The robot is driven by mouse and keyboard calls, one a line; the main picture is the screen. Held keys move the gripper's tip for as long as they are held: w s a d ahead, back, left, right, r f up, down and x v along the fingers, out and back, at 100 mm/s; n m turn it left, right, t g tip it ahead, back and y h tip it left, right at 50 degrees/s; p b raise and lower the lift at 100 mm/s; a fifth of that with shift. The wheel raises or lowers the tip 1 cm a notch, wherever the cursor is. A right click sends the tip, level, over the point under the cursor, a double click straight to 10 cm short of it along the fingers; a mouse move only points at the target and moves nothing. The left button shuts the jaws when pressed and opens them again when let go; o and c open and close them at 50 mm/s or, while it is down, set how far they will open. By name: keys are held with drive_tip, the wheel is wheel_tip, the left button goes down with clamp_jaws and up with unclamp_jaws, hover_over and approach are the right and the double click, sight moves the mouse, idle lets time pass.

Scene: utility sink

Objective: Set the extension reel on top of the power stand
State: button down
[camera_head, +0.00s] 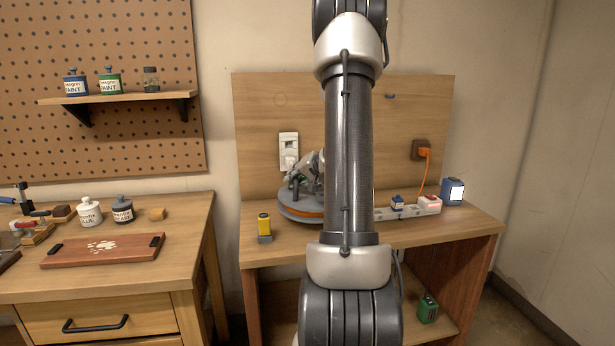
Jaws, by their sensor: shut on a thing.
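The extension reel (298,210), a flat round grey body with an orange band, is at the top of the power stand (440,231), in front of its back panel. Its right part is hidden behind my arm. It looks level and very close to the stand's top; I cannot tell whether it touches. My gripper (302,182) is at the reel's upper side, shut on it. The fingers are small and partly hidden by my arm.
A power strip (402,211), a small blue item (397,201) and a blue box (452,191) are to the right. Outlets (289,150) and an orange plug (423,151) are on the panel. A workbench (185,235) stands left.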

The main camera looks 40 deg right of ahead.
sight(291, 192)
drive_tip(key=shift+f, duration=2.45)
drive_tip(key=c, duration=1.4)
unclamp_jaws()
drive_tip(key=shift+f, duration=0.1)
drive_tip(key=shift+s, duration=0.1)
drive_tip(key=v, duration=1.1)
drive_tip(key=shift+s+r, duration=0.15)
drive_tip(key=shift+r, duration=0.1)
drive_tip(key=s+a+r+n+g+h, duration=0.1)
drive_tip(key=a+r+n+g+h, duration=0.15)
drive_tip(key=r, duration=0.35)
drive_tip(key=s+a+r+n+g+h, duration=0.1)
drive_tip(key=s+a+r+h, duration=0.15)
drive_tip(key=a+r, duration=0.2)
drive_tip(key=s+a+n+g+y, duration=0.1)
drive_tip(key=s+a+n, duration=0.1)
drive_tip(key=s+a, duration=0.3)
drive_tip(key=s+a+f+n+g+y, duration=0.1)
drive_tip(key=s+a+n+y, duration=0.1)
drive_tip(key=s+a, duration=0.4)
drive_tip(key=s+a+f+n+g+y, duration=0.1)
drive_tip(key=s+a+n+g, duration=0.1)
drive_tip(key=s+a, duration=0.3)
drive_tip(key=shift+s+a+n+y, duration=0.15)
drive_tip(key=shift+s+a+n, duration=0.05)
drive_tip(key=shift+a, duration=0.8)
drive_tip(key=shift+s+a+n+y, duration=0.15)
drive_tip(key=shift+s+a, duration=0.05)
drive_tip(key=shift+a, duration=0.75)
